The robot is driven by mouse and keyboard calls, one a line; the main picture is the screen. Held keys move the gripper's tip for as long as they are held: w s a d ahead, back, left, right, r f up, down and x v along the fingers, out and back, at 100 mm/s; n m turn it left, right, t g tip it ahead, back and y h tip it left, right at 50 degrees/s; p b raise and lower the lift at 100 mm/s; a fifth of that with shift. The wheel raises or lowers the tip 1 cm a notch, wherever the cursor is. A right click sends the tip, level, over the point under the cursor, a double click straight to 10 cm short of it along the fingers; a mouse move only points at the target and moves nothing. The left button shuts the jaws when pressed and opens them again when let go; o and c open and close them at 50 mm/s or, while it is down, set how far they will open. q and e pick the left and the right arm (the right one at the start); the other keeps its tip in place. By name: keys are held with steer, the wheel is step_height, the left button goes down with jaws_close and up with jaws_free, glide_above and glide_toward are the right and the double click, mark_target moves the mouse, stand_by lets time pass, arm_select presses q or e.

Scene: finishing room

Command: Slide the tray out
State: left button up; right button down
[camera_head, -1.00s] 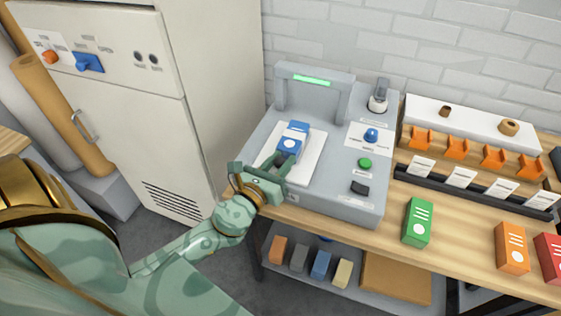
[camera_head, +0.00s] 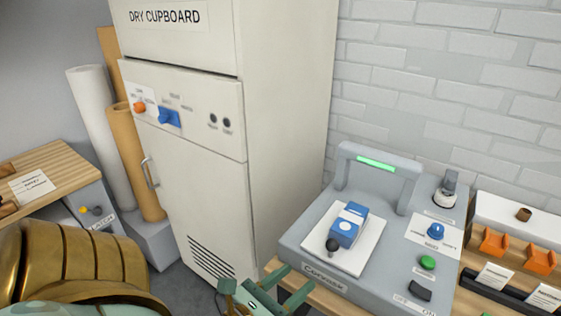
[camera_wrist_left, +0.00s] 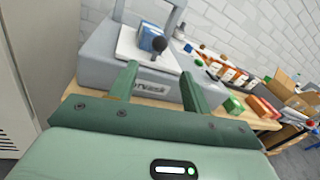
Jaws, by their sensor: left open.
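The white tray (camera_head: 365,255) lies on top of a grey machine (camera_head: 310,228). A blue-and-white box (camera_head: 348,226) sits on it, and a dark round knob (camera_head: 332,245) stands at its front corner. My left gripper (camera_head: 296,281) is open and empty in front of the machine, low and apart from the tray. In the left wrist view the fingers (camera_wrist_left: 160,71) spread before the machine's front label, with the tray (camera_wrist_left: 130,45) and knob (camera_wrist_left: 158,45) beyond them. My right gripper is not in view.
A tall cream dry cupboard (camera_head: 205,190) stands left of the machine. Rolls (camera_head: 135,150) and a wooden bench (camera_head: 45,165) are further left. The machine has an upright grey arch (camera_head: 345,172) and buttons at its right. Orange holders (camera_head: 494,242) line the bench on the right.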

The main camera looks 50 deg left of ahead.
arm_select(q)
steer(key=s, duration=0.4)
steer(key=shift+d+r+b, duration=0.1)
steer(key=shift+b, duration=0.25)
